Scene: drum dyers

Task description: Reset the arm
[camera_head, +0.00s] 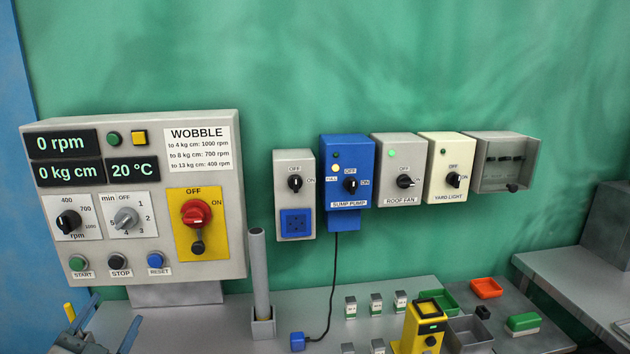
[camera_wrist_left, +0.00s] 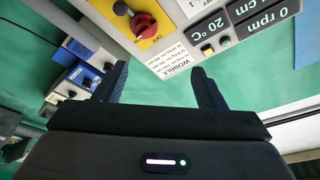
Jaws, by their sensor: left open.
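My left gripper (camera_head: 118,308) is at the bottom left in the head view, low in front of the control panel (camera_head: 235,165). Its two dark fingers stand apart with nothing between them. In the wrist view the gripper (camera_wrist_left: 160,72) is also open and empty. There the panel (camera_wrist_left: 185,50) appears turned over beyond the fingertips, with its red rotary switch (camera_wrist_left: 145,25) near the top. In the head view the red switch (camera_head: 196,213) points to OFF on its yellow plate. My right gripper is in neither view.
Wall boxes hang to the right: a grey socket box (camera_head: 293,160), a blue sump pump box (camera_head: 347,150), roof fan (camera_head: 400,150) and yard light (camera_head: 447,150) boxes. A grey tube (camera_head: 259,270) stands upright on the bench. A yellow device (camera_head: 423,325) and small trays occupy the bench right.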

